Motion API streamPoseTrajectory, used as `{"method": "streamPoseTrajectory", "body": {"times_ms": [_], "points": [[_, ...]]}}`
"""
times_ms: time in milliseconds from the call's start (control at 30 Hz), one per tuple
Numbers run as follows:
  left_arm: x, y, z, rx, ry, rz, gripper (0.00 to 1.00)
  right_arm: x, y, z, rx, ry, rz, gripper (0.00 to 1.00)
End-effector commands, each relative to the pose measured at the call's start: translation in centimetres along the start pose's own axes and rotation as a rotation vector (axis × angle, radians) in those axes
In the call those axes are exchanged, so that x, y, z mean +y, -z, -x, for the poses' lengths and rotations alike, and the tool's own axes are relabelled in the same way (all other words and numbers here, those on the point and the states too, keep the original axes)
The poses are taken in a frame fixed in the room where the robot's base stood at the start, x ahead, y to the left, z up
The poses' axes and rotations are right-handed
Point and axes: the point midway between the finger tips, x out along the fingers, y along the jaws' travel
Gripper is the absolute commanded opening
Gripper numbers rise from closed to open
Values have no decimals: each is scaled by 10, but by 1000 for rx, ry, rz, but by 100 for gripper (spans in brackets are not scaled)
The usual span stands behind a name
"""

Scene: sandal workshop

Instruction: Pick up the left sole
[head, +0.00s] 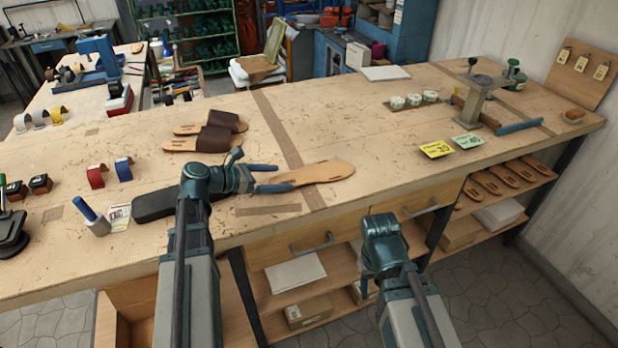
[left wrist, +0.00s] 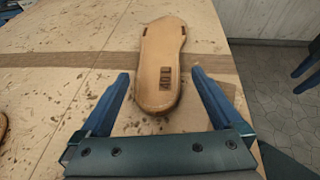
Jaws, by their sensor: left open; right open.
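A tan leather sole (head: 325,172) lies flat on the workbench, its heel end toward my left gripper (head: 277,179). In the left wrist view the sole (left wrist: 161,50) shows a dark stamped mark near its heel and small slots at its sides. My left gripper is open, with the heel end between its two blue fingers (left wrist: 158,95) and a gap on both sides. My right gripper (left wrist: 304,58) is open and empty, off the bench's front edge. In the head view its fingers are mostly hidden by its wrist.
A black slab (head: 163,204) lies left of my left gripper. Two brown-strapped sandals (head: 211,138) stand behind it. Yellow (head: 436,149) and green cards lie to the right. Several soles (head: 500,178) sit on the shelf under the bench (head: 380,135). Bench space right of the sole is clear.

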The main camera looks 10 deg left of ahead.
Motion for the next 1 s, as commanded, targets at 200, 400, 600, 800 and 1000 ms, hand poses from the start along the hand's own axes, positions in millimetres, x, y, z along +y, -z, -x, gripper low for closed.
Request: {"method": "streamPoseTrajectory", "body": {"times_ms": [200, 400, 600, 800, 1000], "points": [[1, 2, -15, 0, 1, -1, 100, -1, 0, -7, 0, 0, 0, 50], [1, 2, -45, 0, 3, -1, 100, -2, 1, -19, 0, 0, 0, 50], [1, 0, -52, 0, 0, 0, 100, -2, 1, -20, 0, 0, 0, 50], [1, 0, -52, 0, 0, 0, 82, -2, 1, -20, 0, 0, 0, 50], [1, 0, -51, 0, 0, 0, 46, -2, 1, -20, 0, 0, 0, 50]]}}
